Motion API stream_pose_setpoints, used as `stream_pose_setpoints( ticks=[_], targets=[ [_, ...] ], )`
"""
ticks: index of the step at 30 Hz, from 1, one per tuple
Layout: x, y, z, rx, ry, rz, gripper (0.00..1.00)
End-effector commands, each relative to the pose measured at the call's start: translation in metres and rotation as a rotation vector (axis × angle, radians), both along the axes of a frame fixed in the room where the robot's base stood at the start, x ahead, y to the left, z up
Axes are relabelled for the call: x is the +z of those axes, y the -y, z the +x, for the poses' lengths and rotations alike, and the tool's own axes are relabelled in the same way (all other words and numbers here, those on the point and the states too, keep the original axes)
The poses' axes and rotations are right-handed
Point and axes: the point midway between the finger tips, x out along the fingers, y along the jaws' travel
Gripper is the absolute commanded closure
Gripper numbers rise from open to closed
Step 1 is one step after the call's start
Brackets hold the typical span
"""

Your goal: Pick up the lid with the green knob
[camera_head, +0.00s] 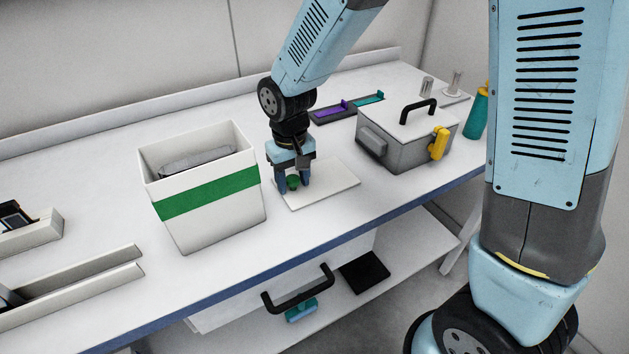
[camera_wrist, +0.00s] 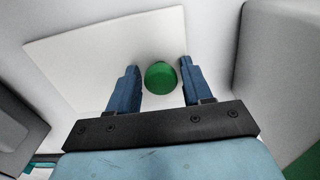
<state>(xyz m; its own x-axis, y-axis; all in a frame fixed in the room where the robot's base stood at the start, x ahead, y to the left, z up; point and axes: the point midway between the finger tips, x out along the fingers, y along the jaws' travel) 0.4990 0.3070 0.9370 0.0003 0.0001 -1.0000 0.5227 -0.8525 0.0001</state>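The lid (camera_head: 335,190) is a flat white rectangular plate lying on the white bench, with a round green knob (camera_head: 293,182) on it. In the wrist view the lid (camera_wrist: 70,60) lies beneath my gripper, and the green knob (camera_wrist: 160,76) sits between the two blue fingers. My gripper (camera_head: 292,188) points down over the lid. Its fingers (camera_wrist: 160,82) are open, with a gap visible on each side of the knob. I cannot tell how far the fingertips are above the plate.
A white bin with a green band (camera_head: 207,192) stands just left of my gripper. A grey box with a black handle (camera_head: 395,140) and yellow latch stands to the right. A purple and teal tray (camera_head: 345,108) lies behind. A teal bottle (camera_head: 478,115) is far right.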

Motion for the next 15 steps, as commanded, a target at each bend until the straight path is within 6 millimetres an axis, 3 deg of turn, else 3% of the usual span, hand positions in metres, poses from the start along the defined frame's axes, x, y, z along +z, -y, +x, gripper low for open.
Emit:
stream_pose_setpoints(
  ticks=[2, 12, 15],
  targets=[
    [-0.0005, 0.0000, -0.0004, 0.000, -0.001, -0.001, 0.61],
    [-0.0006, 0.0003, -0.0004, 0.000, -0.002, -0.001, 0.94],
    [-0.0005, 0.0003, -0.0004, 0.000, -0.002, -0.001, 0.96]
  ],
)
